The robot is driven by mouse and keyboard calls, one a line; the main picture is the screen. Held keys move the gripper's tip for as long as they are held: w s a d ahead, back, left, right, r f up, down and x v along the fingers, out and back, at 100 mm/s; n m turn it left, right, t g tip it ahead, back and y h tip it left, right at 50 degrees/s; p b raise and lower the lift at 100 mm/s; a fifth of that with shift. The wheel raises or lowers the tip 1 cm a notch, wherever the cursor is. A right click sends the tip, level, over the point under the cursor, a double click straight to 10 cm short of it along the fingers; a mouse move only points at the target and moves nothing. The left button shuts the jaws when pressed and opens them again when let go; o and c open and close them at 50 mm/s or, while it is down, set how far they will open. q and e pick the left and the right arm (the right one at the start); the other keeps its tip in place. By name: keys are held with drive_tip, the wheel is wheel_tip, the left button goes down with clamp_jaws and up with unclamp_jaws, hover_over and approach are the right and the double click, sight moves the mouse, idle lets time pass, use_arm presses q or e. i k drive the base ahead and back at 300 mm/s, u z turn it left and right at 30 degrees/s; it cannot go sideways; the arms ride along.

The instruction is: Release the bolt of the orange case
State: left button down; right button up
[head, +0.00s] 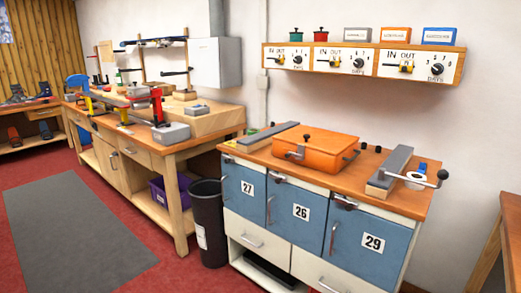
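An orange case (323,144) with a flat lid lies on the wooden top of the blue-doored cabinet. Its front carries a metal fitting (296,153) at the left and another (350,155) at the right. They are too small to tell which is a bolt or how it is set. A smaller orange box (395,34) stands on the wall shelf. Below it are white panels marked IN and OUT, each with a small yellow-and-black slide and a black knob; one panel (345,60) is in the middle. Neither of my grippers is in view.
Long grey bars (390,171) lie on either side of the case, the right one near a lever with a black knob (442,174). A black bin (209,222) stands left of the cabinet (302,214). A workbench (165,150) crowded with tools is farther left. Red floor is open in front.

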sight(288, 155)
drive_tip(key=z, duration=0.4)
drive_tip(key=i, duration=1.35)
drive_tip(key=z, duration=0.8)
